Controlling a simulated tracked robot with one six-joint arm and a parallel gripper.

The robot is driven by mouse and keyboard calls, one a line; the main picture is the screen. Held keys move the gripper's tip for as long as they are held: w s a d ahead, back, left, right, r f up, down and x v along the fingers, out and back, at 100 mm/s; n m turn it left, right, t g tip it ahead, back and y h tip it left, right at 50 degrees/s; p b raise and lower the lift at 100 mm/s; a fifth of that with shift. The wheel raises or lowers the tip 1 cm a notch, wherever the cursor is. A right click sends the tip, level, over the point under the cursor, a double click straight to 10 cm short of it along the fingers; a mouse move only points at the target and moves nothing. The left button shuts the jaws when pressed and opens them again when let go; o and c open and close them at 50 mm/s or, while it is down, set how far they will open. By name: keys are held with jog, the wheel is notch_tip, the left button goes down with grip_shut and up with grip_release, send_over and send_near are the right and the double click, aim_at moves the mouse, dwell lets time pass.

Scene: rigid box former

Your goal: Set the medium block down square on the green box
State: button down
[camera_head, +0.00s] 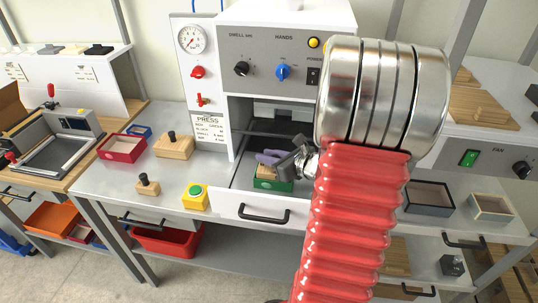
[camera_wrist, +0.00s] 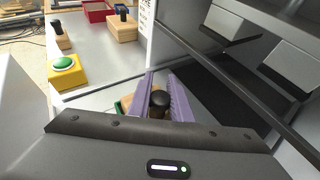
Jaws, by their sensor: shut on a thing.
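My gripper (camera_head: 267,160) has purple fingers, shut on the black knob of the medium block. The wooden block (camera_head: 265,172) shows below the fingers in the head view, at the green box (camera_head: 280,186) in the press opening. In the wrist view the fingers close on the black knob (camera_wrist: 160,98), with a little wood showing beneath. A small piece of the green box (camera_wrist: 119,108) shows to the left of the fingers. The fingers hide much of the block. I cannot tell whether it rests on the box or hovers just above.
The press (camera_head: 275,60) stands around and above my gripper, with its white drawer front (camera_head: 230,205) before the box. A yellow button box (camera_head: 195,197), a large knobbed block (camera_head: 174,147), a small knobbed block (camera_head: 148,185) and a red box (camera_head: 122,148) stand on the left.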

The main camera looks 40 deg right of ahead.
jog(key=shift+f, duration=0.7)
dwell(0.7)
jog(key=c, duration=1.5)
grip_release()
jog(key=shift+c, duration=0.2)
jog(key=v, duration=1.3)
jog(key=shift+s, duration=0.35)
jog(key=shift+r, duration=0.1)
